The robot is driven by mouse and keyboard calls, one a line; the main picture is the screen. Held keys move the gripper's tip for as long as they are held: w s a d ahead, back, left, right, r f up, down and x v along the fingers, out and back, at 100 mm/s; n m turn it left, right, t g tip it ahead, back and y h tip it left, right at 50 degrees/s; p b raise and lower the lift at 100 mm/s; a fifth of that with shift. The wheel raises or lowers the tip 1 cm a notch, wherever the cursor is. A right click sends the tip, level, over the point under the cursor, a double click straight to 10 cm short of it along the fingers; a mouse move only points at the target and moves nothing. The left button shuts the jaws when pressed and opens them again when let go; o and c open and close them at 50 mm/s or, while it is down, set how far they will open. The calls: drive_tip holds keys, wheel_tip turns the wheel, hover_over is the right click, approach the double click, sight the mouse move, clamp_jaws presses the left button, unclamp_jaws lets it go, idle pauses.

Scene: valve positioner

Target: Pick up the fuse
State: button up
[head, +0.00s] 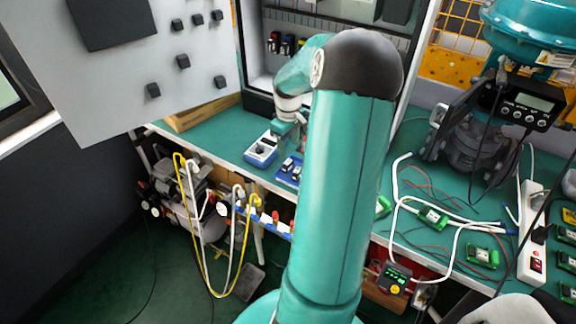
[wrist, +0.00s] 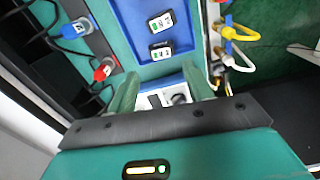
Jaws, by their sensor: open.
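Two small black blocks with white and green labels, which look like fuses, lie in a blue tray. In the wrist view one block (wrist: 160,22) is farther up and the other block (wrist: 161,51) is closer to my gripper. The blue tray (wrist: 128,18) also shows in the head view (head: 281,177), partly hidden by my arm. My gripper (wrist: 160,79) is open and empty, with its fingers short of the nearer block. A white and blue device with a dark dial (wrist: 178,98) shows between the fingers. In the head view my gripper (head: 289,130) is above the bench near this device (head: 261,149).
The green bench (head: 215,138) has a row of coloured plugs and cables along its front edge. Red and blue plugs (wrist: 103,70) are at left in the wrist view. Loose wires, green modules (head: 483,257) and a valve positioner (head: 480,130) occupy the bench's right side.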

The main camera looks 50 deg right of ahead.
sight(288, 162)
wheel_tip(288, 162, down, 8)
drive_tip(key=shift+a+f, duration=0.15)
idle(0.3)
drive_tip(key=c, duration=0.7)
